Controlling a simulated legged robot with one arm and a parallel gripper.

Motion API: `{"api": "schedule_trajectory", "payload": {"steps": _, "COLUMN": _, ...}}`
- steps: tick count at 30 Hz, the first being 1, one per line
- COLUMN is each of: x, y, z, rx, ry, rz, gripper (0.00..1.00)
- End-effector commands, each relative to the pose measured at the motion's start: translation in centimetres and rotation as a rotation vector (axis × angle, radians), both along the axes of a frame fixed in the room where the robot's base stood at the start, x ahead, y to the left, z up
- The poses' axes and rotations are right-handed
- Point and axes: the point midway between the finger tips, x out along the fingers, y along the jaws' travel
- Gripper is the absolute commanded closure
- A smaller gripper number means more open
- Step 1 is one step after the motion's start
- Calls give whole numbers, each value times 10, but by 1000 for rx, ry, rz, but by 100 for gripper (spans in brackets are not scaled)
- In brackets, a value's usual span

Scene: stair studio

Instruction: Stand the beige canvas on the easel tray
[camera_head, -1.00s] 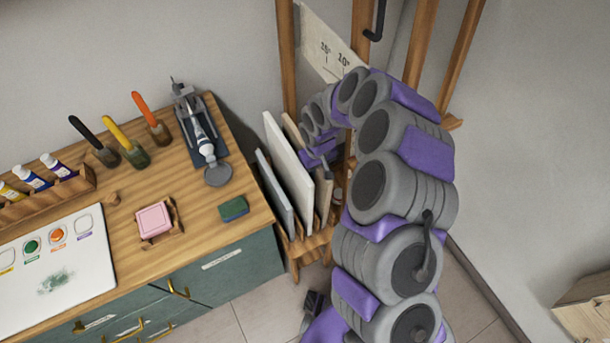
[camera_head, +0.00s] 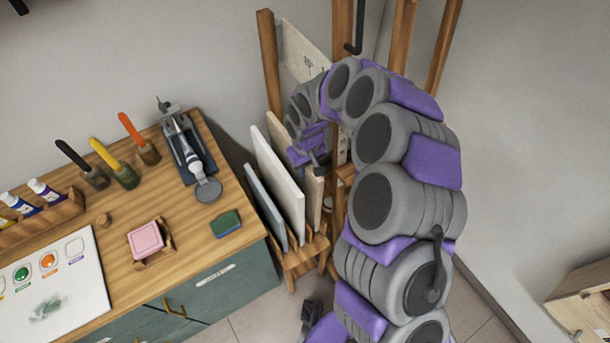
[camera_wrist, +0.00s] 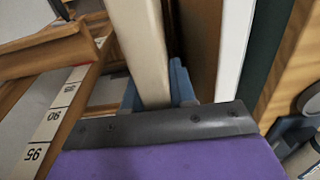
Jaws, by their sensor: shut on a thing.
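The beige canvas (camera_head: 314,200) stands upright at the right of the rack, behind the white canvas, its middle partly hidden by my gripper. My gripper (camera_head: 320,168) is at its right edge. In the wrist view the canvas (camera_wrist: 140,45) runs between my blue finger pads (camera_wrist: 155,93), which are shut on it. I cannot tell whether its bottom still touches the rack. The wooden easel (camera_head: 270,60) stands just behind, largely covered by my arm. A wooden ledge (camera_wrist: 45,52) at the left of the wrist view may be its tray.
The white canvas (camera_head: 277,185) and a grey canvas (camera_head: 266,205) stand in the wooden rack (camera_head: 305,258), close to the left of the beige one. A numbered scale (camera_wrist: 55,115) lies left in the wrist view.

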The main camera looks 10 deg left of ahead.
Motion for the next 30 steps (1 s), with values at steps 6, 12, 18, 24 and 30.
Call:
{"api": "schedule_trajectory", "payload": {"steps": 6, "x": 2, "y": 1, "z": 56, "rx": 3, "ry": -6, "rz": -1, "gripper": 100}}
{"api": "schedule_trajectory", "payload": {"steps": 12, "x": 2, "y": 1, "z": 91, "rx": 4, "ry": -4, "rz": -1, "gripper": 100}}
{"api": "schedule_trajectory", "payload": {"steps": 18, "x": 1, "y": 1, "z": 108, "rx": 0, "ry": 0, "rz": 0, "gripper": 100}}
{"api": "schedule_trajectory", "payload": {"steps": 24, "x": 1, "y": 0, "z": 124, "rx": -1, "ry": 1, "rz": 0, "gripper": 100}}
{"api": "schedule_trajectory", "payload": {"steps": 30, "x": 1, "y": 1, "z": 143, "rx": 1, "ry": 1, "rz": -1, "gripper": 100}}
